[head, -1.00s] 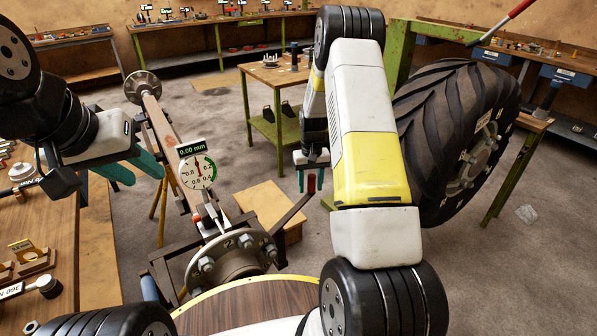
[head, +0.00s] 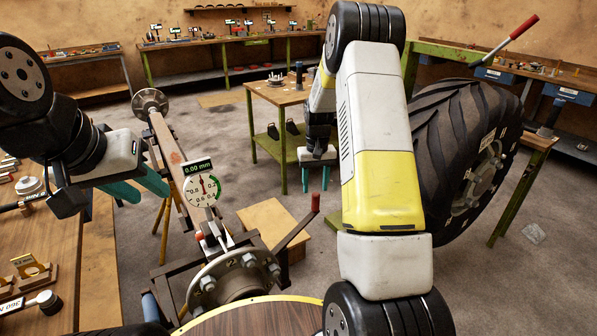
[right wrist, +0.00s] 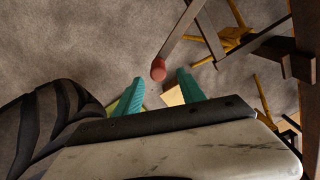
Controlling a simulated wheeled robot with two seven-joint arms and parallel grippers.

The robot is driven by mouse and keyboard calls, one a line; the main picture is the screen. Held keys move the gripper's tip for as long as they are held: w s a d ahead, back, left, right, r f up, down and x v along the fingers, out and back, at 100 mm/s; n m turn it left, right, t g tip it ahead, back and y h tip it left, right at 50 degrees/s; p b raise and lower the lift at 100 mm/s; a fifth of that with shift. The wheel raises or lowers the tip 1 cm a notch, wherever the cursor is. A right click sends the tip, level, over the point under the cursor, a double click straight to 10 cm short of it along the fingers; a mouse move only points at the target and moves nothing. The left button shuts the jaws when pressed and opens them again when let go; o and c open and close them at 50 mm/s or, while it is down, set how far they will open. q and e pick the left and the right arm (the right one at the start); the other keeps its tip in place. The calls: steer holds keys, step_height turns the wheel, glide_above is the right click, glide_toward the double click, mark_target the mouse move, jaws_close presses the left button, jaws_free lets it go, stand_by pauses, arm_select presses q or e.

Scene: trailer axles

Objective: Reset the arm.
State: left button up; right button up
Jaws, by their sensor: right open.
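My left gripper (head: 151,198) hangs at the left of the head view, its two teal fingers apart and nothing visible between them. My right gripper (head: 315,191) is open, with teal fingers pointing down, beyond the wheel hub (head: 238,275). A lever with a red handle (head: 316,202) rises from the hub stand, just below the right fingertips in the head view. In the right wrist view the red handle (right wrist: 158,69) shows beyond the gap between the open fingers (right wrist: 158,88), apart from them. A dial gauge (head: 201,187) reading 0.00 mm stands above the hub.
A large tyre (head: 465,150) stands at the right beside a green-legged bench. A wooden bench (head: 50,245) with small parts is at the left. A small green table (head: 275,93) stands behind the right gripper. A wooden box (head: 270,218) sits on the floor behind the hub.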

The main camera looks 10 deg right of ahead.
steer(key=s+a+r+t+y, duration=0.1)
steer(key=s+a+r+t, duration=0.15)
steer(key=s+r, duration=0.55)
steer(key=s+a+r+t, duration=0.1)
steer(key=s+a+r, duration=0.25)
steer(key=r, duration=0.85)
steer(key=s+a+r+t, duration=0.1)
steer(key=s+r, duration=0.1)
steer(key=s, duration=0.7)
steer(key=s+a+r+n+t+y, duration=0.1)
steer(key=s+a+r, duration=0.1)
steer(key=s, duration=0.7)
steer(key=shift+s+a+r+t, duration=0.2)
steer(key=shift+s+r+t, duration=0.15)
steer(key=shift+r, duration=0.5)
